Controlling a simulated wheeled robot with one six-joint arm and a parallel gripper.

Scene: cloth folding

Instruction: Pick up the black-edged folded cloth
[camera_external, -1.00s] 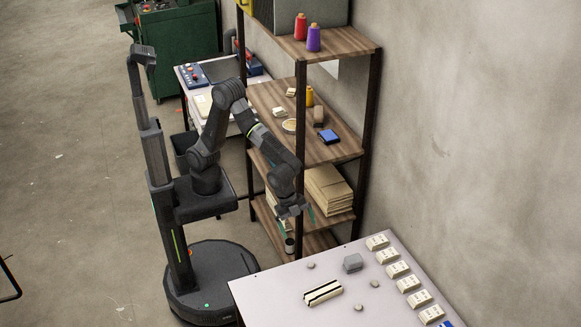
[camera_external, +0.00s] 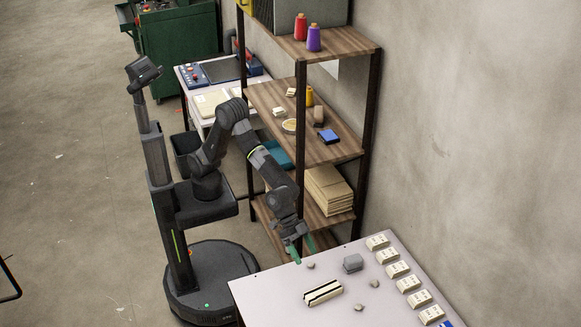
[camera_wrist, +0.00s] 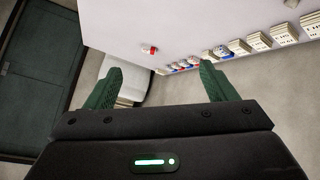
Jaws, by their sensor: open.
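The black-edged folded cloth (camera_external: 323,292) lies on the pale table in the external view, a narrow cream bundle with dark stripes along it. My gripper (camera_external: 299,252) is near the table's far left corner, up and left of the cloth and apart from it. In the wrist view its two green fingers (camera_wrist: 160,84) are spread wide with nothing between them. The cloth cannot be made out in the wrist view.
The pale table (camera_external: 271,297) also holds grey stones and a grey block (camera_external: 353,262). Several cream packets (camera_external: 398,269) line its right edge. A wooden shelf unit (camera_external: 333,152) stands close behind my arm. The table around the cloth is mostly clear.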

